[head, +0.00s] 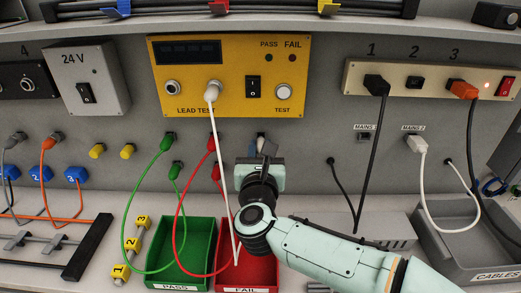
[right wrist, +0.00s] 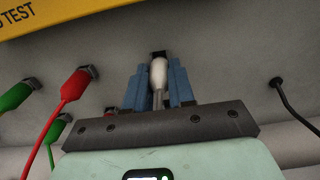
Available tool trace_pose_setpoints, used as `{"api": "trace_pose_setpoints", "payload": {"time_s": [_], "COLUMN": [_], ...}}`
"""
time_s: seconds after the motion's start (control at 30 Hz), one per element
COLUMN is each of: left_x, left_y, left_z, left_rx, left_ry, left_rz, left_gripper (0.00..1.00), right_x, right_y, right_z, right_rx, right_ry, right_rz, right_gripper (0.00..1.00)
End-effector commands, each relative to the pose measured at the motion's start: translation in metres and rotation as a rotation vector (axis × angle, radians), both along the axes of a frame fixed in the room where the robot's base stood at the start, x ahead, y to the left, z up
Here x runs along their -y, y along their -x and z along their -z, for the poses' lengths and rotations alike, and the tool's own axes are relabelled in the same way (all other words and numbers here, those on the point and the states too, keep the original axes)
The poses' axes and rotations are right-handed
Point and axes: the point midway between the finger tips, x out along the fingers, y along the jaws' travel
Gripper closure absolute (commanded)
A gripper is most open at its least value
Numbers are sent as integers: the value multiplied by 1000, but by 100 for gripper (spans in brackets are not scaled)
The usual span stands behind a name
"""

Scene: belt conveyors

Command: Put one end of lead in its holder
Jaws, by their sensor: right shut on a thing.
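The white lead (head: 222,170) has one end plugged into the left-centre socket of the yellow LEAD TEST panel (head: 231,112). It hangs down past the red tray, and its lower run is partly hidden by my right arm. My right gripper (head: 262,146) is at the grey wall, right of the red leads. In the right wrist view its blue fingers (right wrist: 159,88) are shut on a white plug end (right wrist: 158,73), which points at the wall. A small dark holder (right wrist: 158,53) shows at the plug's tip; I cannot tell whether the plug is seated. My left gripper is not in view.
A green lead (head: 168,141) and a red lead (head: 212,145) have ends held on the wall. A green PASS tray (head: 208,228) and a red FAIL tray (head: 272,270) stand below. A black cable (head: 340,185) hangs on the right.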

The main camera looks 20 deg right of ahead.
Motion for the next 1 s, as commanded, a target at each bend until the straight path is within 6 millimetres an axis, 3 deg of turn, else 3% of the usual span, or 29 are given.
{"api": "trace_pose_setpoints", "payload": {"time_s": [0.03,0.73,0.77,0.8,0.83,1.0], "left_x": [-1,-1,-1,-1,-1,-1], "left_y": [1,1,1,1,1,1], "left_z": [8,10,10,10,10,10], "left_rx": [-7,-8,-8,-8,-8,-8], "left_ry": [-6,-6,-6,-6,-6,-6], "left_rz": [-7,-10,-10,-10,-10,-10], "left_gripper": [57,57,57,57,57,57], "right_x": [0,2,2,2,2,2], "right_y": [-1,-9,-9,-9,-9,-9], "right_z": [2,3,3,3,3,3], "right_rx": [-1,-1,-1,-1,-1,-1], "right_ry": [0,0,0,0,0,0], "right_rz": [0,0,0,0,0,0], "right_gripper": [100,100,67,54,47,47]}}
